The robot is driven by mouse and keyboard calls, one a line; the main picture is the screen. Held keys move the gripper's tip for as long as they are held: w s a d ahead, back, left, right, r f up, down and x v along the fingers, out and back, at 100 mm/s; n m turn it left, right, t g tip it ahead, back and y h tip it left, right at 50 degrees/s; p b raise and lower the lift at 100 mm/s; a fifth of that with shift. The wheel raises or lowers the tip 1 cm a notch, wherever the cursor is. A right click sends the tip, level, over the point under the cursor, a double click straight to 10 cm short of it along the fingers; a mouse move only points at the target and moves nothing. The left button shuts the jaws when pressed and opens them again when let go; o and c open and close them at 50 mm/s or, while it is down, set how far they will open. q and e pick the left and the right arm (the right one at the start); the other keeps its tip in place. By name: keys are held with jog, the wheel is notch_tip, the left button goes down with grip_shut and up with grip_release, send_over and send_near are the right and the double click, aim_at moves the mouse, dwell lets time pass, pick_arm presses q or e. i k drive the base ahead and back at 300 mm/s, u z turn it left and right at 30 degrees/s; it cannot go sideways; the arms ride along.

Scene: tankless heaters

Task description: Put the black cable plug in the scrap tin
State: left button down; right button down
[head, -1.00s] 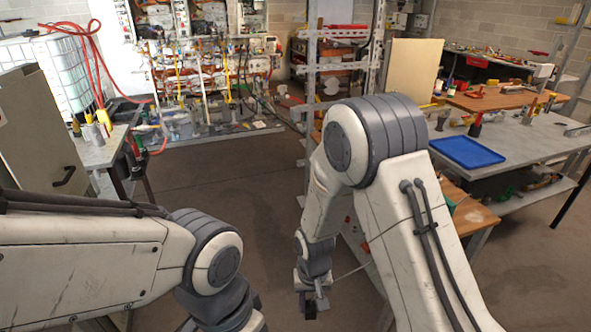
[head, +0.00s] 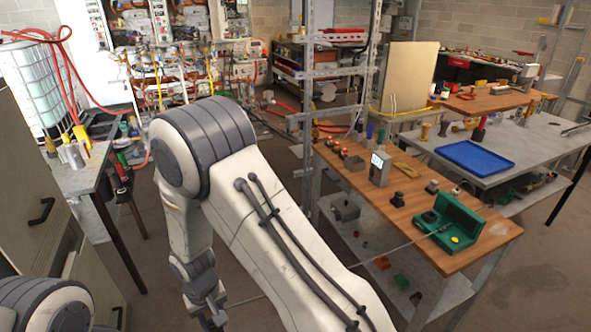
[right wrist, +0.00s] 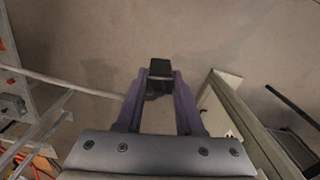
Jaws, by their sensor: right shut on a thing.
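My right gripper (right wrist: 160,80) is shut on a black blocky piece, likely the black cable plug (right wrist: 160,68), held between the fingertips above bare floor in the right wrist view. In the head view my right gripper (head: 211,312) hangs low at the bottom edge, left of the wooden bench; the plug cannot be made out there. My left arm shows only at the lower left corner, and its gripper is out of frame. I cannot pick out the scrap tin for certain in either view.
The wooden bench (head: 490,232) carries a green case (head: 450,222), a grey meter (head: 379,168) and small black parts (head: 397,199). A blue tray (head: 473,157) lies on the grey table behind. A grey cabinet (head: 40,230) stands at left. Open floor lies between.

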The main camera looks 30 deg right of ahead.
aim_at(355, 167)
jog(key=u, duration=0.1)
jog(key=i, duration=1.3)
jog(key=z, duration=0.85)
jog(key=i, duration=0.75)
jog(key=z, duration=1.35)
jog(key=i, duration=1.3)
